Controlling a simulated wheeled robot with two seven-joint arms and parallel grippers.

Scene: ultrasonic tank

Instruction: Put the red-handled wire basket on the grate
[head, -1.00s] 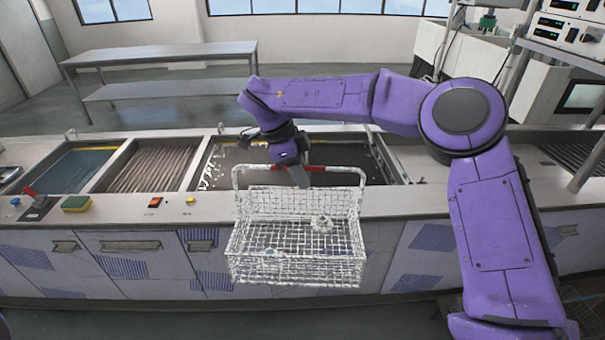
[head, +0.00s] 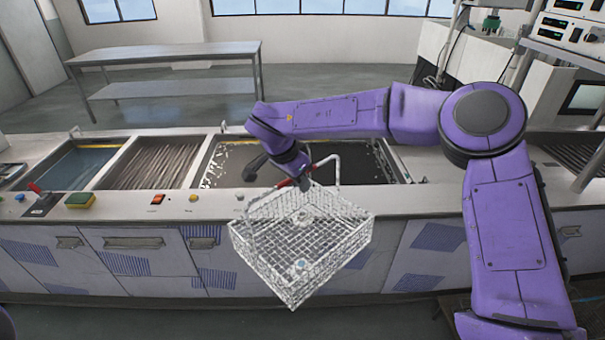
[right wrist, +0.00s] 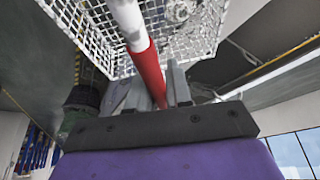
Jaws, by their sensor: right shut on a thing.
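The white wire basket (head: 310,240) hangs in front of the counter, turned at an angle to its edge. Its red handle grip (head: 296,182) is in my right gripper (head: 303,181), which is shut on it. In the right wrist view the red grip (right wrist: 149,72) lies between the fingers (right wrist: 160,92), with the mesh basket (right wrist: 195,30) beyond. Small pale parts (head: 300,265) lie in the basket. The slatted brown grate (head: 152,163) is set in the counter, left of the basket, and looks bare. My left gripper is not in view.
A dark liquid tank (head: 225,168) lies right of the grate, behind the basket. A bluish tank (head: 68,168) lies left of it.

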